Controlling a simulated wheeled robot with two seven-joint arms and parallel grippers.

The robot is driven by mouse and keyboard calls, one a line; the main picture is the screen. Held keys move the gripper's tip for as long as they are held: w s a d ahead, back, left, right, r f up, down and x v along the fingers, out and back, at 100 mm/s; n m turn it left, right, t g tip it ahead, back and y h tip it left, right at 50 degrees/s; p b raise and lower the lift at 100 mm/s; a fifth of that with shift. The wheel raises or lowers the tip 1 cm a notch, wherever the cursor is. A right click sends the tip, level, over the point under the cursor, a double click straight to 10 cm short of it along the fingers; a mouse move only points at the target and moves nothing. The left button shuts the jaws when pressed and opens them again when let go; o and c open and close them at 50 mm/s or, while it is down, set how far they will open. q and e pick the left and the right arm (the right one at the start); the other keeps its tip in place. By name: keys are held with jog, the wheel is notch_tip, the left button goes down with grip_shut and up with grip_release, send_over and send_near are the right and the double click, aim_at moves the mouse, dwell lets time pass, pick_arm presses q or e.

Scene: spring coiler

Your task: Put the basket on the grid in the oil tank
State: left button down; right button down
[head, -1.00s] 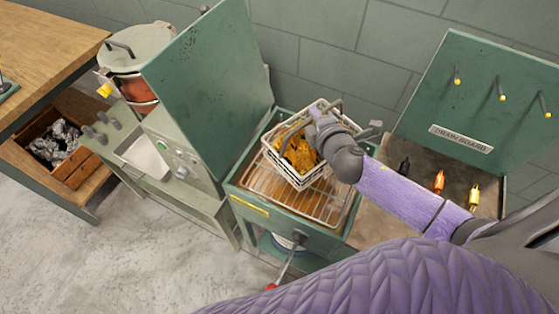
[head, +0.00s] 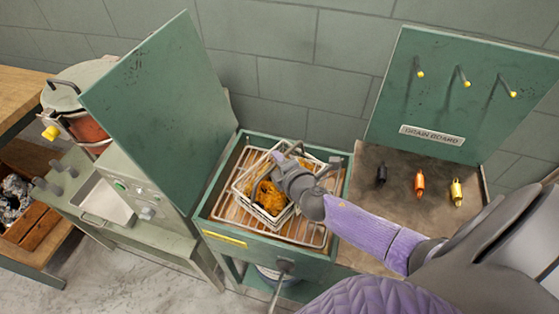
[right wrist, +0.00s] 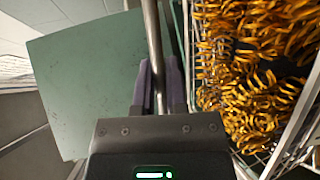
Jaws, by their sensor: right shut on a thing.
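The white wire basket (head: 259,214) holds a tangle of golden springs (head: 264,196) and is inside the green oil tank (head: 318,256), over the wire grid (head: 312,230). Whether its bottom touches the grid cannot be told. My right gripper (head: 281,163) is at the basket's upper edge, shut on its handle. In the right wrist view the grey handle bar (right wrist: 153,45) runs between the two fingers (right wrist: 160,95), with the basket's mesh and springs (right wrist: 255,80) to the right. My left gripper is out of view.
The tank's raised green lid (head: 165,105) stands to the left. On the right is a drain board (head: 425,80) with yellow-tipped pegs, and black, orange and yellow parts lie below it. A fryer-like pot (head: 85,95) stands far left.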

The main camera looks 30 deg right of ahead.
jog(key=shift+f, duration=0.15)
jog(key=c, duration=0.7)
grip_release()
jog(key=shift+o, duration=0.2)
jog(key=shift+s+r, duration=0.1)
jog(key=shift+r, duration=0.2)
jog(key=p+v, duration=0.1)
jog(key=v, duration=1)
jog(key=shift+s+p, duration=0.35)
jog(key=shift+s, duration=0.1)
